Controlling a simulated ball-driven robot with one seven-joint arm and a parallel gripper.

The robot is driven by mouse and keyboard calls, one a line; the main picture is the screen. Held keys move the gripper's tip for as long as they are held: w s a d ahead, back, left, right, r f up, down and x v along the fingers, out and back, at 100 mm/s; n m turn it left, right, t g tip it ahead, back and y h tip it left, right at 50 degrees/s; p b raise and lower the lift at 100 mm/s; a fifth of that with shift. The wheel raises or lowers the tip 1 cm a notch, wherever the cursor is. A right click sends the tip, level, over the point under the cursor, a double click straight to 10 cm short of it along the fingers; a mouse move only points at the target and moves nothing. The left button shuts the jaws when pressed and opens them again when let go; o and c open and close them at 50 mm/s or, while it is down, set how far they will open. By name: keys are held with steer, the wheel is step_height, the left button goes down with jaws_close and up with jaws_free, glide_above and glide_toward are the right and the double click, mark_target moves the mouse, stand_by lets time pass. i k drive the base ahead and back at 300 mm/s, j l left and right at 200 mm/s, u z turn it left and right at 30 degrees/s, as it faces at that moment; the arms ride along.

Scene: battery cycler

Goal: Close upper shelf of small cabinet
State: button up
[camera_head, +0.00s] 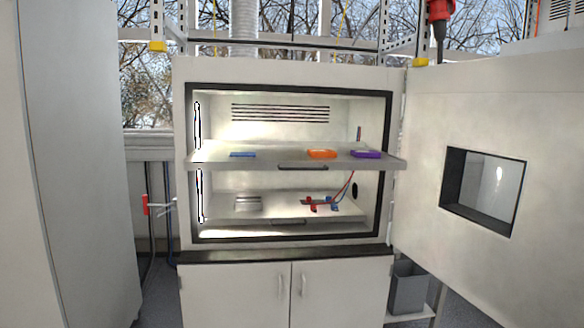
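The small cabinet (290,73) stands ahead with its door (430,130) swung open to the right. The door has a small square window. The upper shelf (230,165) is pulled out past the front frame of the cabinet. It has a dark handle (303,168) at its front edge. A blue item (242,154), an orange item (321,153) and a purple item (366,154) lie on it. The lower shelf (270,212) sits inside the cabinet, with its own handle (288,221). My gripper does not show in this view.
A tall white cabinet (80,160) stands at the left. A base cupboard (235,295) with two doors is below. A grey bin (408,288) stands at lower right. A red-handled valve (146,205) sticks out left of the cabinet. The space before the upper shelf looks clear.

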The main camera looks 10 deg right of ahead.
mark_target(213, 155)
steer(key=i+l, duration=0.1)
steer(key=i, duration=2.15)
